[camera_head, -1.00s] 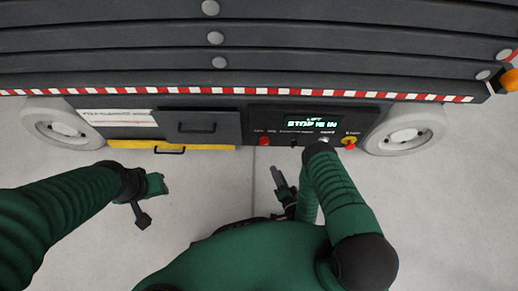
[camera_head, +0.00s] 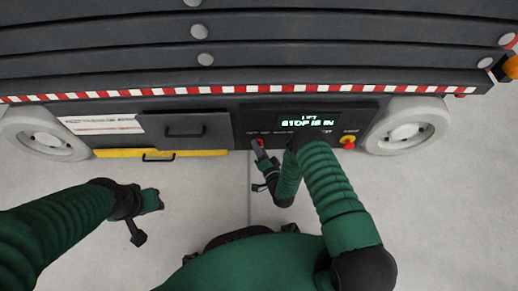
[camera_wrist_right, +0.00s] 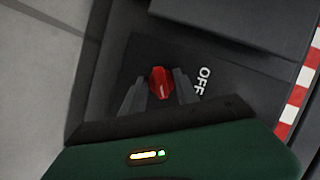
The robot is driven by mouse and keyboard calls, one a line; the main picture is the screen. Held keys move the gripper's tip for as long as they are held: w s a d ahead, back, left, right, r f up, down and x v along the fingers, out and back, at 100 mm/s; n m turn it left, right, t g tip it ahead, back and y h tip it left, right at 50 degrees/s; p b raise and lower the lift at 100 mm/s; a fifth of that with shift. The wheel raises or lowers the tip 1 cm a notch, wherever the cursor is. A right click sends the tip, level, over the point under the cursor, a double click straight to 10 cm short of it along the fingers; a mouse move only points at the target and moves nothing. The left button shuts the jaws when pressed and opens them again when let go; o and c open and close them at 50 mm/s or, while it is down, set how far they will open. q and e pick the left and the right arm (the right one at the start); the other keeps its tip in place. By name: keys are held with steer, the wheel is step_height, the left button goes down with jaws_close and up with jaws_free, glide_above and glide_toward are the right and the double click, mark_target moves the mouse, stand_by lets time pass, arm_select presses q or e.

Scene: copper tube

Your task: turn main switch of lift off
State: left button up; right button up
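The red main switch (camera_wrist_right: 162,83) sits on the lift's dark panel beside a white OFF label (camera_wrist_right: 203,80) in the right wrist view. My right gripper (camera_wrist_right: 160,78) is open, with one finger on each side of the switch and narrow gaps showing. In the head view my right gripper (camera_head: 259,148) is at the panel's lower left, largely covering the switch.
A red emergency stop knob on a yellow base (camera_head: 348,142) is at the panel's right. A dark drawer front with a handle (camera_head: 186,130) and a yellow step (camera_head: 185,153) are left of the panel. Wheels (camera_head: 405,133) flank them. The floor in front is clear.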

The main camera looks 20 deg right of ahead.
jaws_close()
steer(key=shift+a+r+n+g+h+p, duration=0.1)
steer(key=shift+n+g+h+p, duration=0.65)
steer(key=shift+n+h+p, duration=0.8)
steer(key=shift+a+n+g+h+p, duration=0.1)
steer(key=shift+n+g+h+p, duration=0.7)
steer(key=shift+n+p, duration=1.3)
steer(key=shift+n+h+b, duration=0.25)
steer(key=shift+n+b, duration=0.2)
steer(key=shift+n, duration=0.2)
steer(key=shift+o, duration=0.3)
jaws_free()
